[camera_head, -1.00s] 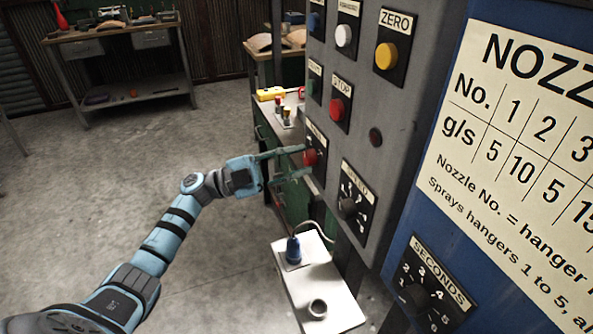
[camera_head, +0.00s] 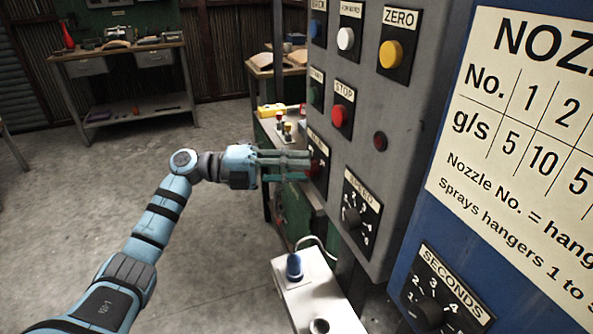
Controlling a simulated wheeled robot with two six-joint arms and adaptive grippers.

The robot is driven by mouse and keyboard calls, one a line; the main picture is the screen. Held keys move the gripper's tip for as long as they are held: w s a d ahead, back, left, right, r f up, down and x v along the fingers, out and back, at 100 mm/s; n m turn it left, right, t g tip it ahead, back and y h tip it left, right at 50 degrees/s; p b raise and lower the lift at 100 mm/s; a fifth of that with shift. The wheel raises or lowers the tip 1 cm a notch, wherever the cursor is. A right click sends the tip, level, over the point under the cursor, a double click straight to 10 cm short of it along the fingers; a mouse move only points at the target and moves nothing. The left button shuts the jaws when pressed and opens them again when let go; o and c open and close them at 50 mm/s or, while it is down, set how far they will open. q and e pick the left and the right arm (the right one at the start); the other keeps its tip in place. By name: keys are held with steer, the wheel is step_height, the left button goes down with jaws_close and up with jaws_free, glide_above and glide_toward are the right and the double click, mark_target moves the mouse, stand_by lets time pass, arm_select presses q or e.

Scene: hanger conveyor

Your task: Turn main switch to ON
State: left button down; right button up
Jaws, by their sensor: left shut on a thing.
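I cannot tell which way the knob points. My right gripper does not show.
Nearby on the panel are the red STOP button (camera_head: 339,116), the yellow ZERO button (camera_head: 391,54) and the SPEED dial (camera_head: 352,217). A blue panel with a SECONDS dial (camera_head: 428,313) stands at right. A white box (camera_head: 305,290) sits below. Open floor lies at left.

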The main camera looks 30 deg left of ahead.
arm_select(q)
steer(key=shift+m, duration=0.4)
steer(key=c, duration=1.2)
jaws_free()
steer(key=shift+c, duration=0.2)
steer(key=v, duration=1.2)
steer(key=shift+r, duration=0.2)
